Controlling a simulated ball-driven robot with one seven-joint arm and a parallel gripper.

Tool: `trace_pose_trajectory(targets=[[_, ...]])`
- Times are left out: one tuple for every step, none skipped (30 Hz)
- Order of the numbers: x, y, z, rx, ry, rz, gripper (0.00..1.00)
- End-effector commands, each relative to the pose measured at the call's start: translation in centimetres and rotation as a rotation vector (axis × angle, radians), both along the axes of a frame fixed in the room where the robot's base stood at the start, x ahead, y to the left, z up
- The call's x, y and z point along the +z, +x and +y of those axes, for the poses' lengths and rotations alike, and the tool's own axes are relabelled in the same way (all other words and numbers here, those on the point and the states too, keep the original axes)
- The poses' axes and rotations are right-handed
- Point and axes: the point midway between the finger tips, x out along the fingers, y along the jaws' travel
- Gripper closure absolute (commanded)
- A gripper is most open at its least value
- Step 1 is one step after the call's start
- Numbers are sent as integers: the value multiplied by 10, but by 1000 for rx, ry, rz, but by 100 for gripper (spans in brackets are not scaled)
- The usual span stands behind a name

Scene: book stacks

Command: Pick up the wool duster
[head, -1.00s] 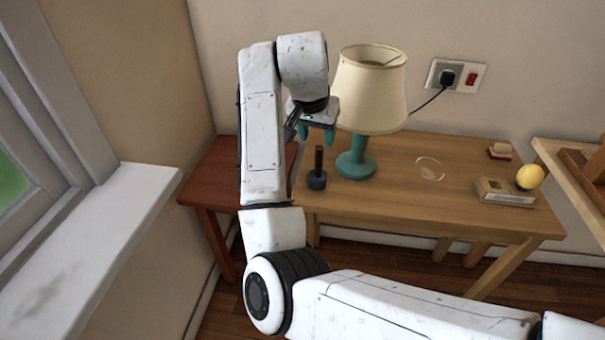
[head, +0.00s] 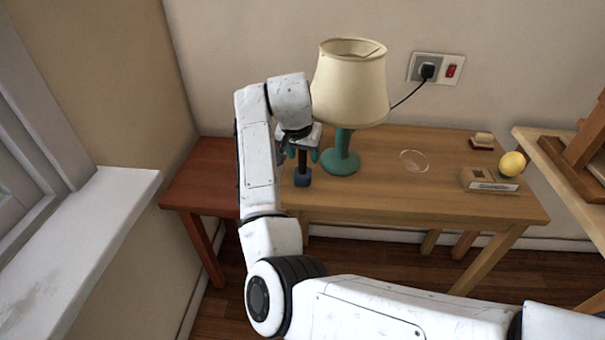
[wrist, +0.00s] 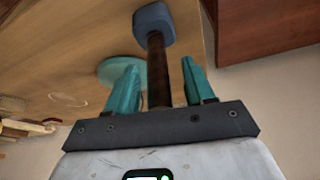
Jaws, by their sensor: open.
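The wool duster (head: 303,179) stands upright on the wooden table, its blue head down and its dark handle up. It also shows in the wrist view, with its blue head (wrist: 153,24) beyond the fingertips and its dark handle (wrist: 157,75) running between the fingers. My gripper (head: 302,154) points down over the duster with its two teal fingers apart, one on each side of the handle. In the wrist view my gripper (wrist: 159,72) is open, with gaps visible beside the handle. The handle's top end is hidden by the gripper body.
A lamp (head: 350,85) with a teal base stands close to the right of the gripper. A clear round dish (head: 414,161), a small box (head: 488,181), a yellow ball (head: 512,163) and a brush-like block (head: 482,141) lie farther right. A red-brown table (head: 200,185) adjoins at left.

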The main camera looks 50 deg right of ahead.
Motion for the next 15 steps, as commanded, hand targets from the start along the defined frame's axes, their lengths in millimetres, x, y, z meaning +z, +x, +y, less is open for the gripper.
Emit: trace_pose_trajectory(targets=[[0,0,0,0,0,0,47],[0,0,0,0,0,0,47],[0,0,0,-1,0,0,47],[0,0,0,-1,0,0,50],[0,0,0,-1,0,0,53],[0,0,0,-1,0,0,57],[0,0,0,-1,0,0,60],[0,0,0,-1,0,0,63],[1,0,0,-1,0,0,66],[1,0,0,-1,0,0,69],[1,0,0,-1,0,0,72],[1,0,0,-1,0,0,76],[1,0,0,-1,0,0,79],[1,0,0,-1,0,0,82],[1,0,0,-1,0,0,86]])
